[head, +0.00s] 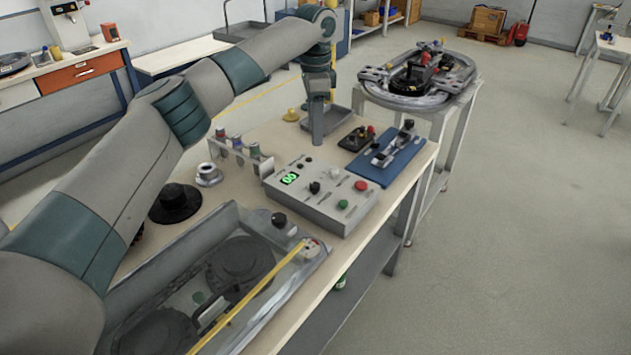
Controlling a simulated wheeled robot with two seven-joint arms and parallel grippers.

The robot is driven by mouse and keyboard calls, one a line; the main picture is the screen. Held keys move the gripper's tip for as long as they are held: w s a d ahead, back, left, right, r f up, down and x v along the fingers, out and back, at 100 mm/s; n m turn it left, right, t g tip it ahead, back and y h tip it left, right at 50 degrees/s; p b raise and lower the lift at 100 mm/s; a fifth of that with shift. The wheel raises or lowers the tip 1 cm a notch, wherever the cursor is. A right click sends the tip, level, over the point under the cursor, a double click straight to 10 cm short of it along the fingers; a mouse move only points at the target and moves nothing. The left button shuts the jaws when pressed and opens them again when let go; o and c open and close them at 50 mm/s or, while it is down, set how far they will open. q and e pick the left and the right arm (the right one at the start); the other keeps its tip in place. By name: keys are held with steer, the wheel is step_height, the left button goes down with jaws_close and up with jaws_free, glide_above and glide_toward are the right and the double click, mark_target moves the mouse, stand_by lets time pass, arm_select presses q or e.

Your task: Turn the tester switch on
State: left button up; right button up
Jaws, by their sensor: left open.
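The tester (341,222) is a light grey box on the wooden workbench (285,133), in the middle of the head view. Its panel has a lit green display (289,178), black knobs, small switches at the back edge, a green button (343,204) and a red button (361,185). I cannot tell which small part is the tester switch, nor its position. My left gripper (317,143) points down behind the tester, apart from it. It is open, and nothing shows between its fingers. My right gripper is not in view.
A blue board with a metal fixture (397,158) lies right of the tester, and a rack of vials (238,154) stands left. A grey tray (346,121) is behind my left gripper. A clear-lidded box (205,275) is in front. The ring track (420,75) stands farther back.

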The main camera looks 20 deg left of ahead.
arm_select(q)
steer(key=shift+f, duration=0.1)
steer(key=p, duration=0.2)
glide_above(315, 184)
step_height(315, 184, down, 8)
steer(key=r, duration=0.1)
step_height(315, 184, down, 10)
steer(key=shift+r+p, duration=0.2)
steer(key=shift+p, duration=0.95)
steer(key=shift+s+f, duration=0.1)
steer(key=shift+f, duration=0.3)
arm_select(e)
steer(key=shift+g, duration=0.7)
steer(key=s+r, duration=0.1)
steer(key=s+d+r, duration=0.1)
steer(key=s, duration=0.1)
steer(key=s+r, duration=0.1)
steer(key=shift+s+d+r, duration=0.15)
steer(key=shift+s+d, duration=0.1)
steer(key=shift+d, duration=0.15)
arm_select(q)
steer(key=c, duration=1)
